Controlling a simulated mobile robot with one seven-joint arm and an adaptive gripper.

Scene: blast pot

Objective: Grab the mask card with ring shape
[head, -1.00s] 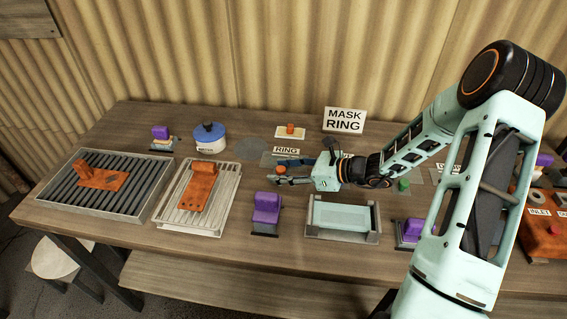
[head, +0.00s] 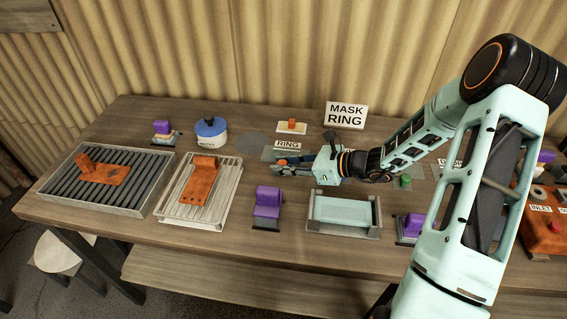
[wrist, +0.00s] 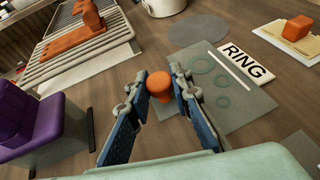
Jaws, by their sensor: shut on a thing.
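A grey mat (wrist: 245,112) with a white RING label (wrist: 246,63) and several ring outlines lies on the table; it also shows in the head view (head: 268,154). My gripper (wrist: 161,86) is shut on an orange knob (wrist: 159,82) at the near left edge of the mat. The knob also shows between the fingers in the head view (head: 282,162). The fingers and palm hide most of what lies under the knob, so I cannot make out the card's shape. A white MASK RING sign (head: 345,115) stands behind.
A purple-topped fixture (head: 268,203) stands near the front, beside a glass-like tray (head: 344,213). A slatted rack (head: 222,207) and a dark grated tray (head: 147,193) hold orange plates at left. A blue-lidded pot (head: 209,132) and a white card with an orange knob (head: 291,127) stand behind.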

